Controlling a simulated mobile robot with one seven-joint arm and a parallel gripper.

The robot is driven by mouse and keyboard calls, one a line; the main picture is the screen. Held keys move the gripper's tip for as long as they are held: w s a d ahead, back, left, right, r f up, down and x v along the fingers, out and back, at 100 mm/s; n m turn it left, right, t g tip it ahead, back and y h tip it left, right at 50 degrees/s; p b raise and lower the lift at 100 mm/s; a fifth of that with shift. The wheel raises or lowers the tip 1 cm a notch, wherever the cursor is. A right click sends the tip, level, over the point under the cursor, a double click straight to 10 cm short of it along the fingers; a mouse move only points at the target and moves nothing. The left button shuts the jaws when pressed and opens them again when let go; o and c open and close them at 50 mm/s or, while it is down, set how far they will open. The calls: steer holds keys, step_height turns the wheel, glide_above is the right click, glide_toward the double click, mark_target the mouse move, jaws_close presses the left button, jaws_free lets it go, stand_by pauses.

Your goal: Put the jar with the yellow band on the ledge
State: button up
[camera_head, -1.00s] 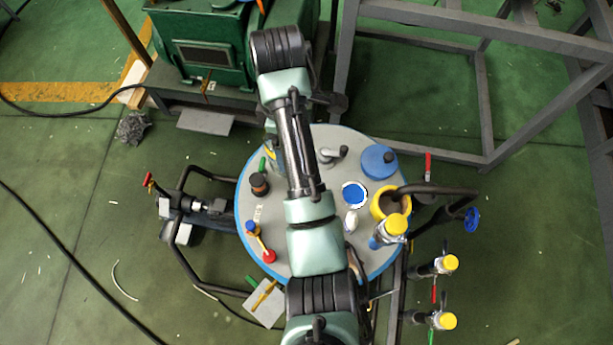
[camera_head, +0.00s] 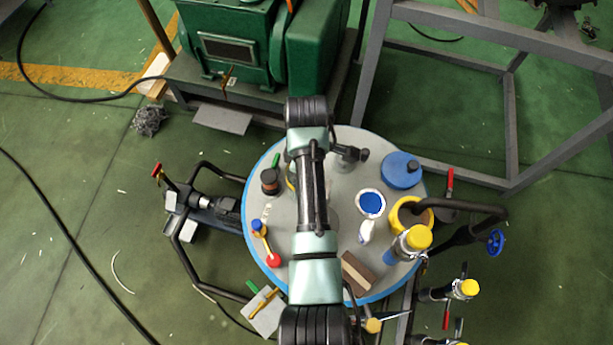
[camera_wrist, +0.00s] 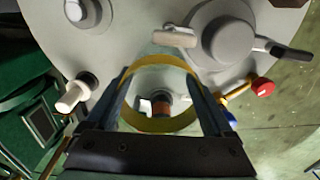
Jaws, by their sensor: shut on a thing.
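The jar with the yellow band (camera_wrist: 185,64) is in the wrist view, clear enough to see through, with its yellow band showing as a ring. My gripper (camera_wrist: 160,88) is shut on it, one dark finger on each side. In the head view my arm hides the gripper and most of the jar. A brown block with a long flat top (camera_head: 357,272) lies on the round grey vessel lid (camera_head: 345,200), right of my arm. I cannot tell for certain whether this block is the ledge.
The lid carries a blue round cover (camera_head: 401,170), a blue-and-white port (camera_head: 371,204), a yellow ring fitting (camera_head: 403,217), a black knob (camera_head: 270,181) and a red-ended lever (camera_head: 273,260). Yellow-capped valves (camera_head: 467,288) stand at right. A green machine (camera_head: 235,50) stands behind.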

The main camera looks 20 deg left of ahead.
steer(key=shift+f, duration=0.4)
steer(key=shift+f, duration=0.1)
steer(key=o, duration=1.2)
steer(key=shift+o, duration=0.2)
step_height(320, 180, up, 12)
steer(key=p, duration=0.1)
steer(key=shift+p, duration=0.35)
